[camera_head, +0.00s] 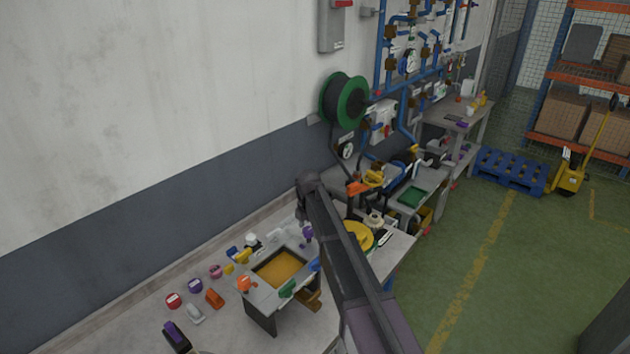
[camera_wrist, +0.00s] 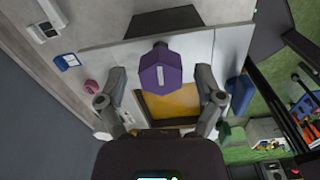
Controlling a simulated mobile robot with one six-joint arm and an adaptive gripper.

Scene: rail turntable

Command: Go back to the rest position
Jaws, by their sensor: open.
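My gripper (camera_wrist: 161,82) is open in the wrist view, one finger on each side. A purple block (camera_wrist: 160,70) with a white mark shows between and a little beyond the fingertips, with a gap to each finger. Behind it is a grey frame (camera_wrist: 205,45) with a yellow-orange panel (camera_wrist: 172,103). In the head view the same frame (camera_head: 262,302) and yellow-orange panel (camera_head: 279,270) stand on the bench, with a purple piece (camera_head: 307,233) at the far right corner. My arm crosses the middle of that view, and I cannot make out the gripper there.
Several small coloured pieces, among them a red one (camera_head: 173,300) and an orange one (camera_head: 214,299), lie left of the frame. A yellow disc (camera_head: 358,236) sits beyond my arm. A green-rimmed reel (camera_head: 345,99) hangs on the wall. The green floor (camera_head: 520,270) at right is largely clear.

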